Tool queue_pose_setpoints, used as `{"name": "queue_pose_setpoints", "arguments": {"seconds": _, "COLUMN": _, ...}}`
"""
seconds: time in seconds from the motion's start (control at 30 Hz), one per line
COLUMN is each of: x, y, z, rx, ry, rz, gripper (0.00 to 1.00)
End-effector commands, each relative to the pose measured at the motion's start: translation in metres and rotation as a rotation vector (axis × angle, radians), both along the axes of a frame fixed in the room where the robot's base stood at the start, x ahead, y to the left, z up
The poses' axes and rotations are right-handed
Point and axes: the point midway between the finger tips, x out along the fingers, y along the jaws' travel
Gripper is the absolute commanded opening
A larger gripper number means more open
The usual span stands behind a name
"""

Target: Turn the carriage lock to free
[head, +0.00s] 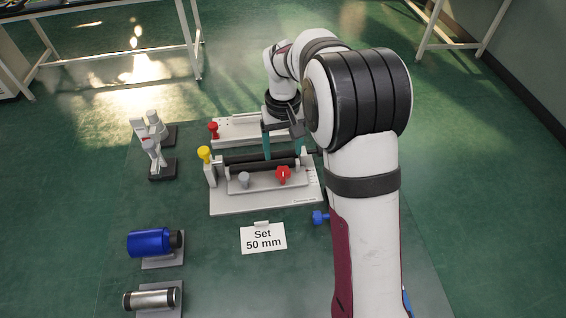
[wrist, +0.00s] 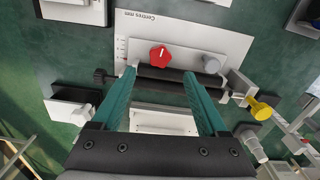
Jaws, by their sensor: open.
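A white fixture plate (head: 240,205) carries a dark rod (head: 235,163) and a pale carriage with two knobs. One is a red lobed knob (head: 283,174) with a white pointer mark. The other is a small grey knob (head: 244,180). In the wrist view the red knob (wrist: 162,56) and grey knob (wrist: 211,64) lie beyond the dark rod (wrist: 165,80). I cannot read which knob is the carriage lock. My gripper (wrist: 160,74) has two teal fingers, spread apart and empty. In the head view my gripper (head: 283,142) is behind the red knob, near the rod; no contact shows.
A yellow knob (head: 204,153) stands at the fixture's left end, and a blue knob (head: 320,217) is at its right. A second fixture with a red knob (head: 213,129) is behind. A "Set 50 mm" card (head: 263,238) lies in front. A blue cylinder (head: 149,242) is front left.

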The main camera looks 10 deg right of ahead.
Motion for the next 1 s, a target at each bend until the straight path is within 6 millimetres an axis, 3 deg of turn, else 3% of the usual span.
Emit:
{"name": "queue_pose_setpoints", "arguments": {"seconds": 0.1, "x": -0.001, "y": 0.0, "z": -0.035, "rx": 0.0, "ry": 0.005, "rz": 0.001, "gripper": 0.77}}
{"name": "queue_pose_setpoints", "arguments": {"seconds": 0.3, "x": 0.0, "y": 0.0, "z": -0.07, "rx": 0.0, "ry": 0.002, "rz": 0.001, "gripper": 0.77}}
{"name": "queue_pose_setpoints", "arguments": {"seconds": 0.67, "x": 0.0, "y": 0.0, "z": -0.079, "rx": 0.0, "ry": -0.001, "rz": 0.001, "gripper": 0.77}}
{"name": "queue_pose_setpoints", "arguments": {"seconds": 1.0, "x": 0.0, "y": 0.0, "z": -0.079, "rx": 0.0, "ry": -0.001, "rz": 0.001, "gripper": 0.19}}
